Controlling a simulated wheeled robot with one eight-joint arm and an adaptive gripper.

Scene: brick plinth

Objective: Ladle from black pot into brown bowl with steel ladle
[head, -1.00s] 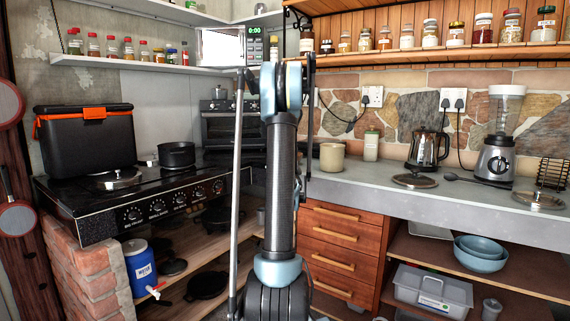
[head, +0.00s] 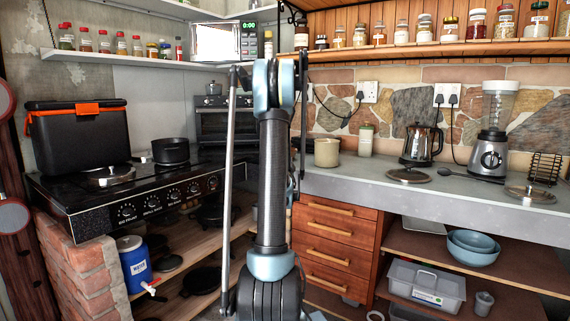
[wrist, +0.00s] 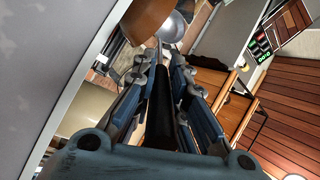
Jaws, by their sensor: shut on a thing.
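In the wrist view my gripper (wrist: 163,85) is shut on the black handle of the steel ladle (wrist: 172,27). The ladle's shiny bowl shows at the top, beyond the fingertips. The brown bowl (wrist: 143,17) is just left of the ladle's bowl and overlaps it in the picture; I cannot tell whether they touch or what is inside. The black pot (head: 171,151) stands on the black stove at left in the head view. There my arm hides the gripper and ladle, and I do not make out the brown bowl.
A black box with orange clasps (head: 78,135) and a lid (head: 108,176) share the stove (head: 75,203). On the grey counter (head: 345,181) stand a beige pot (head: 327,152), a kettle (head: 421,145), a blender (head: 493,150) and lids. Jar shelves hang above.

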